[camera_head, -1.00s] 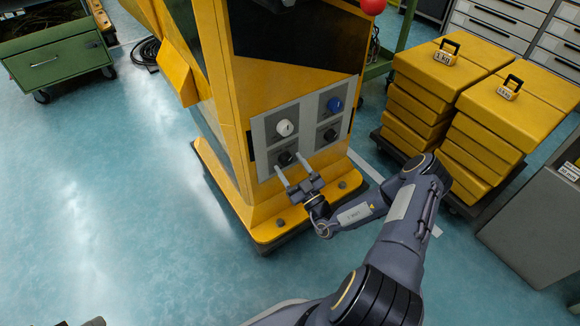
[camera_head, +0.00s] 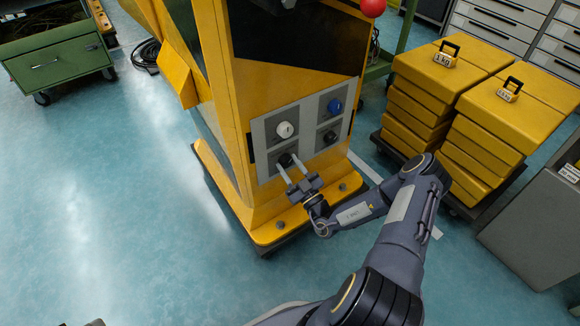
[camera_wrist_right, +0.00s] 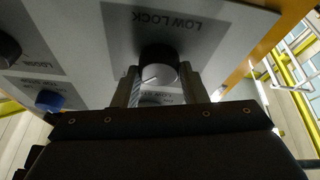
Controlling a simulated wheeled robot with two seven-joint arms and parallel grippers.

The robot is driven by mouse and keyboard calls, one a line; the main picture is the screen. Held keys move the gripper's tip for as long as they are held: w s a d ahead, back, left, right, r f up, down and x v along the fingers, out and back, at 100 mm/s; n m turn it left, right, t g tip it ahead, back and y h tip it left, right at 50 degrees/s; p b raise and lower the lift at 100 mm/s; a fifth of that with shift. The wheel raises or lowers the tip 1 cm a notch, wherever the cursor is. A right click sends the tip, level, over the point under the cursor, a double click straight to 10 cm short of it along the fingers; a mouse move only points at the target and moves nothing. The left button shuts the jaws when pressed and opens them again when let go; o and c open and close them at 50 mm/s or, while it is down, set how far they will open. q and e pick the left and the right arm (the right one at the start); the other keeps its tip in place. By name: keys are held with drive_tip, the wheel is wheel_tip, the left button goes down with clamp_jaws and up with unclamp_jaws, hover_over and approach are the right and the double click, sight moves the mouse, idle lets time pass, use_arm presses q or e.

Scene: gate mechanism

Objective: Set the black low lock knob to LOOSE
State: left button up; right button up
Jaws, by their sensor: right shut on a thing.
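The black low lock knob (camera_head: 286,159) is at the lower left of the grey panel on the yellow machine. In the right wrist view the knob (camera_wrist_right: 159,72) sits under an upside-down LOW LOCK label, with a thin white pointer line on its face. My right gripper (camera_head: 287,164) is shut on it, one finger on each side. The same gripper (camera_wrist_right: 161,88) shows from behind in the wrist view. Lettering below the knob is partly hidden, so I cannot read its setting. My left gripper is not seen.
A white knob (camera_head: 285,129) sits just above, a blue knob (camera_head: 334,105) at upper right and another black knob (camera_head: 330,136) at lower right of the panel. Stacked yellow weights (camera_head: 435,85) stand to the right.

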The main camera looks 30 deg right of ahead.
drive_tip(key=shift+n, duration=0.4)
drive_tip(key=n+y, duration=0.1)
drive_tip(key=n, duration=0.1)
drive_tip(key=n+y+p, duration=0.1)
drive_tip(key=n+y, duration=0.1)
drive_tip(key=n, duration=0.1)
drive_tip(key=shift+d+n+g, duration=0.15)
drive_tip(key=shift+n+g, duration=0.15)
drive_tip(key=shift+g, duration=0.1)
drive_tip(key=n+g+y+p, duration=0.1)
drive_tip(key=n, duration=0.2)
drive_tip(key=n+g+y+p, duration=0.1)
drive_tip(key=n, duration=0.2)
drive_tip(key=shift+d+r, duration=0.1)
drive_tip(key=shift+r, duration=0.05)
drive_tip(key=n+g+p, duration=0.1)
drive_tip(key=n+p, duration=0.1)
drive_tip(key=n, duration=0.1)
drive_tip(key=n+g+y+p, duration=0.1)
drive_tip(key=n, duration=0.2)
drive_tip(key=shift+r+p, duration=0.1)
drive_tip(key=shift+p, duration=0.25)
drive_tip(key=shift+n+g+h+p, duration=0.3)
drive_tip(key=shift+n+g+p, duration=0.3)
drive_tip(key=shift+n+p, duration=0.65)
drive_tip(key=shift+n, duration=0.45)
drive_tip(key=o, duration=1)
drive_tip(key=shift+c, duration=0.2)
